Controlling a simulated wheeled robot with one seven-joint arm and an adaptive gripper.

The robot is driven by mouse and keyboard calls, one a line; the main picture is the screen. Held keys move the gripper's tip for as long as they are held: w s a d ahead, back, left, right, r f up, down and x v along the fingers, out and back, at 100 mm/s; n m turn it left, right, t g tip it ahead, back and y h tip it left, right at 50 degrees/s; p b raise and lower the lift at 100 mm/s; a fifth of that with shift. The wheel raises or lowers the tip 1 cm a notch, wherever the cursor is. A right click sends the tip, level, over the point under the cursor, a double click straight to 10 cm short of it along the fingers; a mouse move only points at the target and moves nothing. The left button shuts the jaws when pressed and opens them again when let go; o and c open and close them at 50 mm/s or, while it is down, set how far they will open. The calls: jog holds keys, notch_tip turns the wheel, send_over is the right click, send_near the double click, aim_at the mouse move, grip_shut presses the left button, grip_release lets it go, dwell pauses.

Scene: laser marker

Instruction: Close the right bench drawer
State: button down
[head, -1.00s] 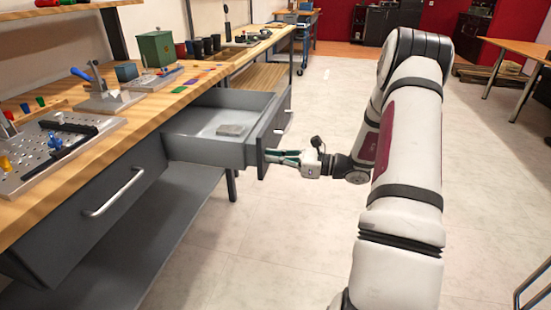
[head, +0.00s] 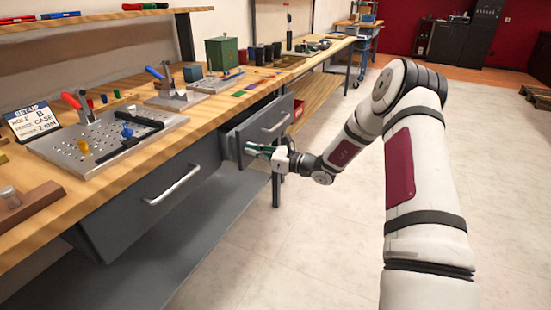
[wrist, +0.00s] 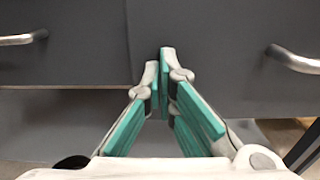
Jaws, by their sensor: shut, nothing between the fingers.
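The right bench drawer (head: 262,122) is grey with a bar handle. In the head view it stands a little way out from the bench, with a narrow part of its side showing. In the wrist view its front (wrist: 225,50) fills the upper right, with its handle (wrist: 296,60) at the right edge. My gripper (head: 252,150) is shut and empty, with teal finger pads. Its fingertips (wrist: 160,65) are at the lower left part of the drawer front, close to the seam. I cannot tell if they touch it.
The left drawer (head: 150,190) is shut, with its own handle (head: 172,186). The wooden bench top (head: 120,180) holds a perforated plate (head: 95,142), clamps and a green box (head: 222,52). A grey lower shelf (head: 200,240) lies underneath. The floor to the right is clear.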

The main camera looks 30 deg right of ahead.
aim_at(231, 145)
jog(key=x, duration=0.7)
jog(key=shift+w+a+b, duration=0.1)
jog(key=shift+b, duration=0.3)
jog(key=shift+w+a+r, duration=0.1)
jog(key=shift+w+a, duration=0.25)
jog(key=shift+w, duration=0.1)
